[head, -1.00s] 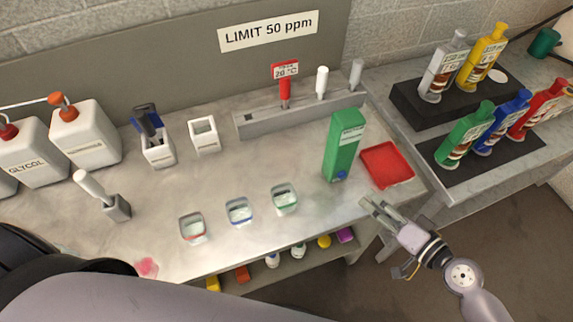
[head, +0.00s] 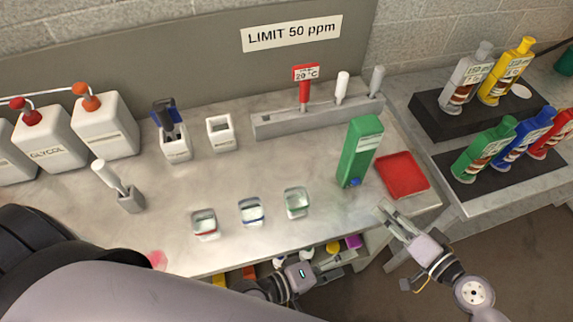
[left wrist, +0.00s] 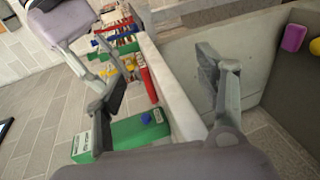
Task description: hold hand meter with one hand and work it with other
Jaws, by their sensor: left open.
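A green upright box-shaped device (head: 360,150), seemingly the hand meter, stands on the bench left of a red tray. It has a pale label near its top and a blue knob low on its front. It also shows in the left wrist view (left wrist: 125,131), beyond my open jaws. My left gripper (head: 338,264) is open and empty, low at the bench's front edge by the under-shelf. Its two spread fingers (left wrist: 160,85) frame the left wrist view. My right gripper (head: 383,213) looks open and empty, just in front of the device and tray, apart from both.
The red tray (head: 403,175) lies at the bench's right corner. Three small cups, one of them blue-rimmed (head: 251,211), stand near the front. A grey rack (head: 318,118) holds a red-tagged probe behind. Colored bottles (head: 485,148) fill the right-hand bench. The under-shelf holds small colored items.

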